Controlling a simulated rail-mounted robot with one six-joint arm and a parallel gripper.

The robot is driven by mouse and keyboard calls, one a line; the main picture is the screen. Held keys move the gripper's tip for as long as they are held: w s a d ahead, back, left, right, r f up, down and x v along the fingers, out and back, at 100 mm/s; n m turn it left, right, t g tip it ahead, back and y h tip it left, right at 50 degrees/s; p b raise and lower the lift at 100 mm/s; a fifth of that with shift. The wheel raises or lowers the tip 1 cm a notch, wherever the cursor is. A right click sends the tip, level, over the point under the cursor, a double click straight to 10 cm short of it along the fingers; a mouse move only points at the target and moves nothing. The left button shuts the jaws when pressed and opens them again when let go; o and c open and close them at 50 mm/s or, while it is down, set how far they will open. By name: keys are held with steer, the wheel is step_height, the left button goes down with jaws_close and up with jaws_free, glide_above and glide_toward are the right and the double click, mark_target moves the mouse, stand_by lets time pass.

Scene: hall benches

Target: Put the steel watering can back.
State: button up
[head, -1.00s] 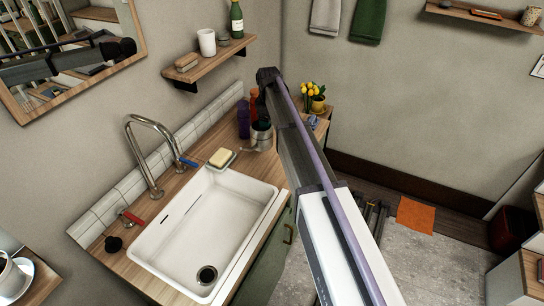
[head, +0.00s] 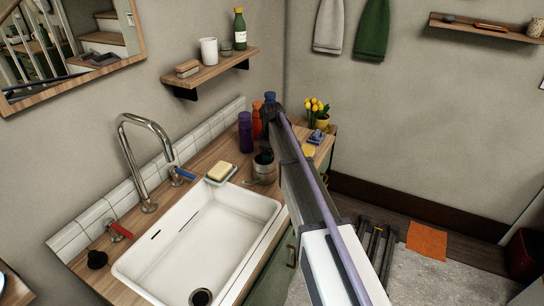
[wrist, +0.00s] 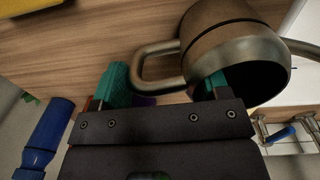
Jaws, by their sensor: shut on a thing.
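The steel watering can (head: 264,172) is at the counter's edge by the sink's far right corner. Its grey rounded body, open mouth and loop handle fill the upper right of the wrist view (wrist: 232,38). My gripper (wrist: 165,88) is shut on the can, its teal pads on either side of the handle area, one at the can's mouth. In the head view my arm hides most of the gripper. I cannot tell whether the can's base touches the wood.
Purple (head: 245,132) and orange (head: 257,118) bottles stand behind the can. A soap dish (head: 232,175) is left of it, beside the white sink (head: 262,207). A yellow sponge (head: 308,150) and flowerpot (head: 322,124) are to the right. A shelf (head: 212,72) juts from the wall above.

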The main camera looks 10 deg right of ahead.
steer(key=o, duration=1.4)
steer(key=shift+c, duration=0.2)
step_height(320, 180, up, 13)
steer(key=p, duration=1.3)
steer(key=s+a+m, duration=0.2)
steer(key=s+m, duration=0.3)
steer(key=s, duration=1.2)
steer(key=s+a+m, duration=0.1)
steer(key=s+m, duration=0.4)
steer(key=s, duration=1.2)
steer(key=shift+s+a+f+b, duration=0.15)
steer(key=shift+a+f+b, duration=0.15)
steer(key=shift+a+f, duration=0.1)
